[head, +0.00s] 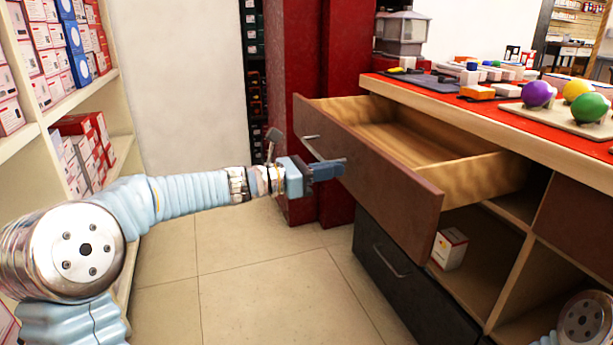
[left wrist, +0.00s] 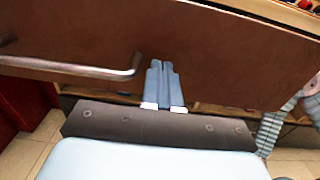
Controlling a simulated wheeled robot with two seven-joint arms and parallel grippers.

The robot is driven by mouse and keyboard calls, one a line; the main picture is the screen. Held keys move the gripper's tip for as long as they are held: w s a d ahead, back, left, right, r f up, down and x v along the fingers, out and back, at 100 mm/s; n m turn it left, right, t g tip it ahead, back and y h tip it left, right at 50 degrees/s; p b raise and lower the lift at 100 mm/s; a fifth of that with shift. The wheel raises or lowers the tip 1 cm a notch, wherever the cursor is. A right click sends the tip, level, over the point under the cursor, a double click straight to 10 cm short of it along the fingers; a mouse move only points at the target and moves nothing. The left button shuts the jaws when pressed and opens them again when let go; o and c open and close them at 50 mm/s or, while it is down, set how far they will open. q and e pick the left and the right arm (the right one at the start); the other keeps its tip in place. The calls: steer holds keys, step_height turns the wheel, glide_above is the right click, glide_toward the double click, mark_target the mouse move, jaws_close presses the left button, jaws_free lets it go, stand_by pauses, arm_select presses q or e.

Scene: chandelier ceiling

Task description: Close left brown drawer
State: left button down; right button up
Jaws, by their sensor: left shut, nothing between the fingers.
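The brown drawer (head: 383,185) stands pulled open from the counter, and its wooden inside (head: 405,140) looks empty. Its front also fills much of the left wrist view (left wrist: 215,55), with a metal bar handle (left wrist: 85,70) left of my fingers. My left gripper (head: 340,168) is shut and empty, with its fingertips at the drawer front, close to the handle. In the left wrist view the shut fingers (left wrist: 161,68) point at the brown panel; I cannot tell whether they touch it. My right gripper is not in view; only a part of my right arm shows at the lower right.
A dark lower drawer (head: 395,270) with a handle is shut below. A small white box (head: 449,249) sits on the open shelf beside it. The counter top (head: 480,108) carries coloured balls and small items. Shelves of boxes (head: 75,95) stand at left. The tiled floor (head: 250,270) between is clear.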

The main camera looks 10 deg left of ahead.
arm_select(q)
steer(key=shift+x, duration=1.05)
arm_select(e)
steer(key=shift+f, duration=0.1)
